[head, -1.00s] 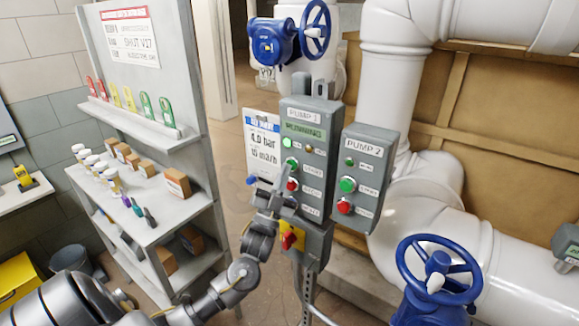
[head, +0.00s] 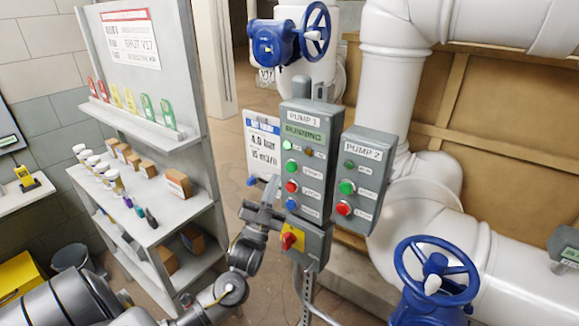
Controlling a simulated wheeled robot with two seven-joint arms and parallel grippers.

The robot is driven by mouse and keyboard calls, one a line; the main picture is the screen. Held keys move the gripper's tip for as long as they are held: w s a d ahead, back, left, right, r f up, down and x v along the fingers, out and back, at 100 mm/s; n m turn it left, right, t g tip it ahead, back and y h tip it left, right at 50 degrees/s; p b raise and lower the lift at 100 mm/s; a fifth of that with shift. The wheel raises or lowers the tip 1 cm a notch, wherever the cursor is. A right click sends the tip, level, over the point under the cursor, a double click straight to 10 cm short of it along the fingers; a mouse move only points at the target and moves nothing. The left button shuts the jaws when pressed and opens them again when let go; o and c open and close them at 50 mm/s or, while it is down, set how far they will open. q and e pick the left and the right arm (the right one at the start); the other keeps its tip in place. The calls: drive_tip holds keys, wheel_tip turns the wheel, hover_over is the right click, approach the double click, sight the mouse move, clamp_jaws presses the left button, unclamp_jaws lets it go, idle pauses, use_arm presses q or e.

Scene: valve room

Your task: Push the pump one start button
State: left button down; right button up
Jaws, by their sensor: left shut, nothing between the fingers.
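The pump 1 box (head: 318,150) stands on a post in the middle, with a green "RUNNING" display (head: 303,134) and a lit green lamp (head: 287,145). Its green start button (head: 291,168) is in clear view above a red button (head: 291,186) and a blue button (head: 291,204). My left gripper (head: 273,184) is shut and empty, just left of the box's lower buttons, pointing up. It looks apart from the buttons. My right gripper is not in view.
The pump 2 box (head: 362,178) stands right of pump 1. A red knob on a yellow plate (head: 288,240) sits below the buttons. A white placard (head: 261,148) is behind the gripper. Shelves (head: 165,232) stand left; a blue handwheel (head: 436,268) and white pipes are at right.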

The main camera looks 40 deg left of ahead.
use_arm(q)
drive_tip(key=shift+s, duration=1)
drive_tip(key=shift+d+f, duration=0.1)
